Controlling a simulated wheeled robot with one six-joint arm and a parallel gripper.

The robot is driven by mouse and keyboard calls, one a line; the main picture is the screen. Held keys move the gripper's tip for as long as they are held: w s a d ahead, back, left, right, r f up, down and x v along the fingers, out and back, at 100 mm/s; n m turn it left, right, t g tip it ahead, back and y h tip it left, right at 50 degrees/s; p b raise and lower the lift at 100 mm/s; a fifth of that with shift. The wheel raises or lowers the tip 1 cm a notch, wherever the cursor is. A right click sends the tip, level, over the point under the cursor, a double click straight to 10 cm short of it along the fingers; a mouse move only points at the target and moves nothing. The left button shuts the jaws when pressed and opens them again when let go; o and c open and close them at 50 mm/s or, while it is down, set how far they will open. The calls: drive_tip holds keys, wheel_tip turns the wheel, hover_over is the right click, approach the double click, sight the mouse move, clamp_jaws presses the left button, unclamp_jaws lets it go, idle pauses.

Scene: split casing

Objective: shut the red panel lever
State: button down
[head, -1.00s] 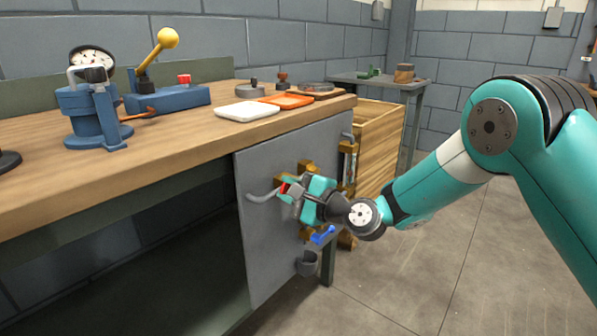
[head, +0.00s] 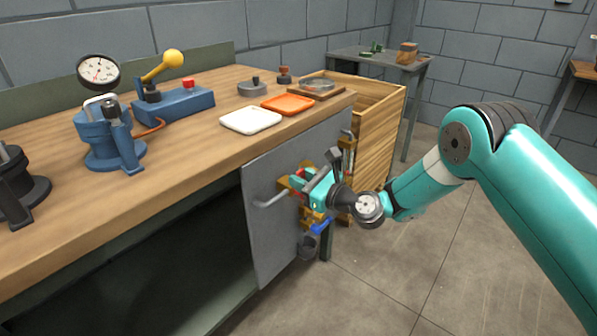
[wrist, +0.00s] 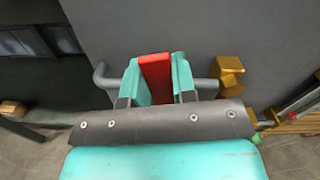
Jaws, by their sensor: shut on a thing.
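The red panel lever (wrist: 156,78) is a flat red bar between my gripper's teal fingers in the wrist view. In the head view only a small part of its red (head: 299,172) shows; my gripper covers the rest. My gripper (wrist: 158,82) is shut on the red lever, in front of the grey panel (head: 262,225) under the bench. It also shows in the head view (head: 303,184). Brass brackets (head: 291,183) sit on the panel around the gripper, partly hidden by it.
A bent grey bar handle (head: 268,201) sticks out beside my gripper. A blue lever (head: 321,229) and a dark cup (head: 308,247) are just below. A wooden crate (head: 377,130) stands at right. The workbench top (head: 190,152) is above; open floor lies at right.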

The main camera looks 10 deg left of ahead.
drive_tip(key=shift+w+d+m+p, duration=0.2)
drive_tip(key=shift+m+p, duration=0.1)
drive_tip(key=shift+m, duration=0.25)
drive_tip(key=shift+w+d+m+p, duration=0.2)
drive_tip(key=shift+m+p, duration=0.1)
drive_tip(key=shift+m, duration=0.25)
drive_tip(key=c, duration=0.9)
unclamp_jaws()
drive_tip(key=shift+a, duration=0.1)
drive_tip(key=b+v, duration=1.6)
drive_tip(key=v, duration=0.1)
drive_tip(key=shift+s, duration=0.1)
